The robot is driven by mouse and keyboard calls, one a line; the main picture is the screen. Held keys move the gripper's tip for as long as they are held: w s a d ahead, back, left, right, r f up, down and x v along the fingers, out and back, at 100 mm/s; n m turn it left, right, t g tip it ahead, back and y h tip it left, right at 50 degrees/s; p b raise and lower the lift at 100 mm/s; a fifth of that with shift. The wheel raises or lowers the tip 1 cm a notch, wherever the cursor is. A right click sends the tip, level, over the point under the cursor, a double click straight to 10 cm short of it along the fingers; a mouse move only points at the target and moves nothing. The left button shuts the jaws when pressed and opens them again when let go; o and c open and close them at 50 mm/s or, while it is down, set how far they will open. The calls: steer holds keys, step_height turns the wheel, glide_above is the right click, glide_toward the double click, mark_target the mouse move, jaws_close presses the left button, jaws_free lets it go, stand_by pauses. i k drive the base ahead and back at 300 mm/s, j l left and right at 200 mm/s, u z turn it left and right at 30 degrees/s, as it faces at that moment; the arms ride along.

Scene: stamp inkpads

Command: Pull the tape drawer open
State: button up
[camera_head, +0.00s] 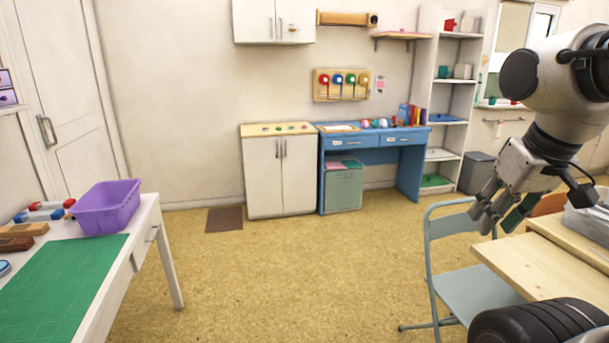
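A blue desk (408,156) stands against the far wall with two shut front drawers, a left drawer (347,141) and a right drawer (405,137). Each has a handle and a small pale label too small to read. A white table at the left has a drawer (146,247) with a metal handle on its side, and it looks shut. I cannot tell which one is the tape drawer. My gripper (499,219) hangs at the right, above the chair and wooden table edge, far from these drawers. Its fingers are apart and nothing shows between them.
A folding chair (473,283) and a wooden table (550,268) are close at the right. The white table bears a purple bin (108,206) and green mat (62,285). A white cabinet (279,178) adjoins the desk. The middle floor (300,270) is clear.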

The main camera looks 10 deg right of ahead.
mark_target(344, 142)
steer(key=i, duration=1.65)
steer(key=i+l, duration=0.1)
steer(key=i, duration=1.6)
steer(key=i+u, duration=0.1)
steer(key=i, duration=1.55)
